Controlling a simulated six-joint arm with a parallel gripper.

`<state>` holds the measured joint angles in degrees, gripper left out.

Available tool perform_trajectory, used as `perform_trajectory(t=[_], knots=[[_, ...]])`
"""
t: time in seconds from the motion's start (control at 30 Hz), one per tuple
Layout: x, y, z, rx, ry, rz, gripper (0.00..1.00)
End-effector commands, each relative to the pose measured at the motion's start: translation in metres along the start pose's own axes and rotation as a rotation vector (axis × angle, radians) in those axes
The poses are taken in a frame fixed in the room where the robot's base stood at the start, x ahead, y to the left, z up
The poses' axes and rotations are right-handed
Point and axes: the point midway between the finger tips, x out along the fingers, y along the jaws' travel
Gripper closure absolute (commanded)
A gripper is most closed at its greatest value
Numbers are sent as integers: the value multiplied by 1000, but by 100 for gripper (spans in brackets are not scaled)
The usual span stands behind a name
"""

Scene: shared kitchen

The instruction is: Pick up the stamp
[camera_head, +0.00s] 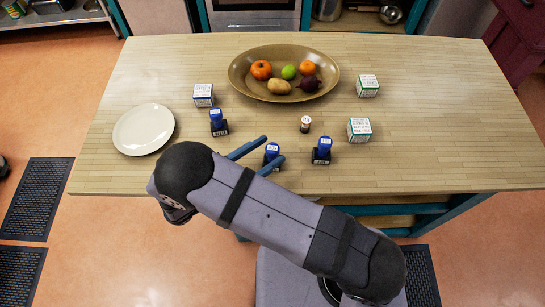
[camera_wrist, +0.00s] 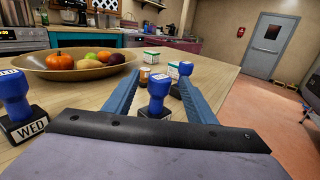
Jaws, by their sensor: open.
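Three stamps with blue handles and black bases stand upright on the wooden table (camera_head: 150,80). The middle stamp (camera_head: 271,152) is between the two fingers of my gripper (camera_head: 268,153). In the wrist view this stamp (camera_wrist: 157,92) also stands between the open blue fingers (camera_wrist: 160,95), with a gap on both sides. The left stamp (camera_head: 218,122) shows in the wrist view too, with "WED" on its base (camera_wrist: 22,110). The right stamp (camera_head: 321,150) stands right of my gripper.
A brown oval bowl (camera_head: 237,75) with fruit and vegetables stands at the back. A white plate (camera_head: 143,129) lies at left. Small boxes stand at left (camera_head: 204,95) and right (camera_head: 359,129), (camera_head: 368,86). A small bottle (camera_head: 305,124) stands beyond the stamps. The table's far right is clear.

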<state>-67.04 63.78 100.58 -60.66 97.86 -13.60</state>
Motion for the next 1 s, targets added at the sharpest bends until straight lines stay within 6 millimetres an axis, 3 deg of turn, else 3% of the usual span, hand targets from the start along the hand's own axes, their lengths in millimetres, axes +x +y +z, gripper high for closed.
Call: perform_trajectory(t=[0.2,0.5,0.7,1.0], knots=[[22,0,2,-2,0,-1,49],[25,0,0,-1,2,1,49],[25,0,0,-1,2,1,97],[25,0,0,0,1,1,100]])
